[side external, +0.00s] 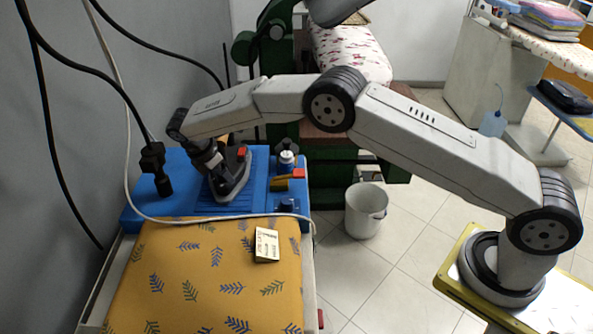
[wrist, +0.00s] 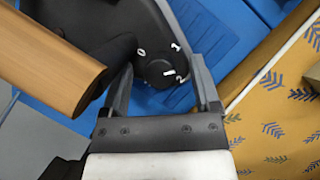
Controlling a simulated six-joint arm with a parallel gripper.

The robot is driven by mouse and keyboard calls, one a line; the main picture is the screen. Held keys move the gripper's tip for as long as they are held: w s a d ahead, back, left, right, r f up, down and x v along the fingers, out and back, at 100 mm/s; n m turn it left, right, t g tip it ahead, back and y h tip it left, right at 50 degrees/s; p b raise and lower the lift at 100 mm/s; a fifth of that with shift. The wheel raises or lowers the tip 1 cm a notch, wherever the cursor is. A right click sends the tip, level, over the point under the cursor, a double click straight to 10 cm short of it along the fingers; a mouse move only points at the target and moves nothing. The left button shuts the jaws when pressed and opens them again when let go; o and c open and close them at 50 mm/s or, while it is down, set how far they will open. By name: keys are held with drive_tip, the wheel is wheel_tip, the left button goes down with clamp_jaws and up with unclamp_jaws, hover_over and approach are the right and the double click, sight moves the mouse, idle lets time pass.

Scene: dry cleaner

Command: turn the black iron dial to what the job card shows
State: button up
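The iron (side external: 234,180), dark with a pale rim, stands on the blue tray at the far end of the ironing board. Its black dial (wrist: 160,73) shows in the wrist view, with white marks around it; I make out a 0 and a 1, and another mark is unclear. A white pointer line shows on the dial, but its exact setting is hard to tell. My gripper (wrist: 160,68) is open, its fingers on either side of the dial; contact is not clear. The job card (side external: 267,245) stands on the yellow cover, its print too small to read.
The iron's wooden handle (wrist: 45,62) lies close to my left finger. The blue tray (side external: 150,210) also holds a small bottle (side external: 287,160) and a yellow block. A white cord (side external: 200,219) runs along the tray's front edge. A white bucket (side external: 366,210) stands on the floor.

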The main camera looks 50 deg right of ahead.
drive_tip(key=shift+r, duration=0.1)
drive_tip(key=v, duration=0.7)
drive_tip(key=shift+a+r, duration=0.2)
drive_tip(key=shift+r, duration=0.15)
idle(0.4)
drive_tip(key=n+t, duration=0.1)
drive_tip(key=n, duration=0.2)
drive_tip(key=s+n+t+y, duration=0.1)
drive_tip(key=n, duration=0.2)
drive_tip(key=s+d+n+t, duration=0.1)
drive_tip(key=n, duration=0.2)
drive_tip(key=shift+s+y, duration=0.2)
drive_tip(key=shift+y, duration=0.1)
drive_tip(key=shift+f, duration=0.1)
drive_tip(key=shift+x, duration=3.85)
drive_tip(key=shift+w, duration=0.1)
